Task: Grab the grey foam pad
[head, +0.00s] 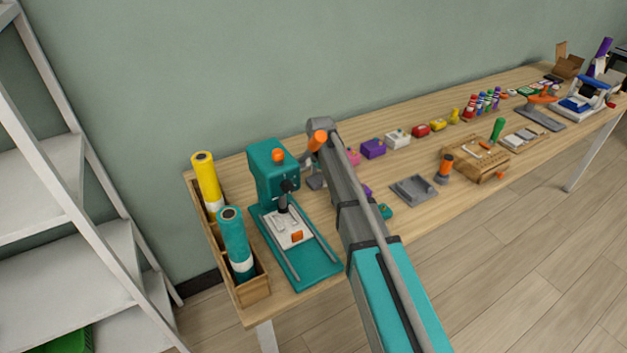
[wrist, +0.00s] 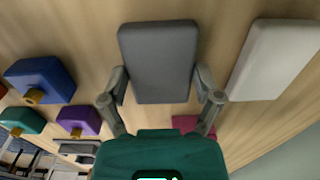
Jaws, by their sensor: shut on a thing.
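The grey foam pad (wrist: 158,55) is a dark grey rounded block in the upper middle of the wrist view. My gripper (wrist: 161,82) has one finger on each side of its near part and is shut on it. I cannot tell whether the pad rests on the table or hangs just above it. In the head view my arm reaches over the table beside the teal press, and I cannot make out the pad there.
In the wrist view a white block (wrist: 274,58) lies close on the right, with blue (wrist: 42,76) and purple (wrist: 79,121) blocks on the left. In the head view the teal press (head: 273,172) stands left of my arm and a grey tray (head: 412,190) right.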

